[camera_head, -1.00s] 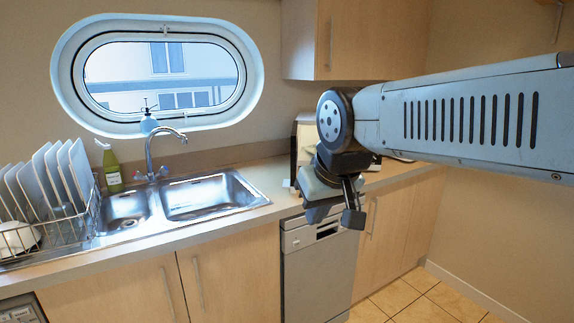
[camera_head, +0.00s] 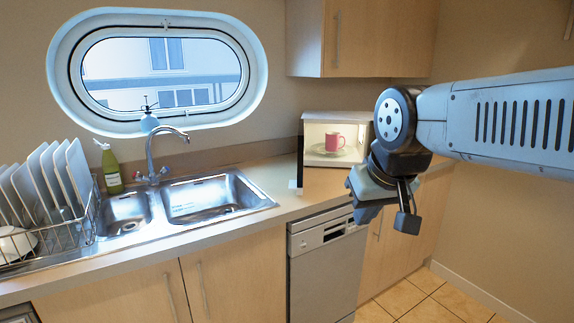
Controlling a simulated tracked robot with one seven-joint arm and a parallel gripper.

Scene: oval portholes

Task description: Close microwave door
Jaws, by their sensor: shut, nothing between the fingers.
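The microwave (camera_head: 355,118) stands on the counter at the right, below the wall cupboard. Its lit inside shows, with a pink mug (camera_head: 334,142) on the plate. The door (camera_head: 299,160) stands open at the microwave's left side, seen almost edge-on as a thin dark panel reaching toward the counter's front. My gripper (camera_head: 385,218) hangs in front of and to the right of the microwave, pointing down, apart from the door. It is shut and empty. My wrist hides the microwave's right part.
A steel sink (camera_head: 210,198) with a tap (camera_head: 152,155) is left of the microwave. A rack of plates (camera_head: 75,215) and a green bottle (camera_head: 111,170) stand farther left. A dishwasher (camera_head: 325,260) is below the counter. Bare counter lies between sink and door.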

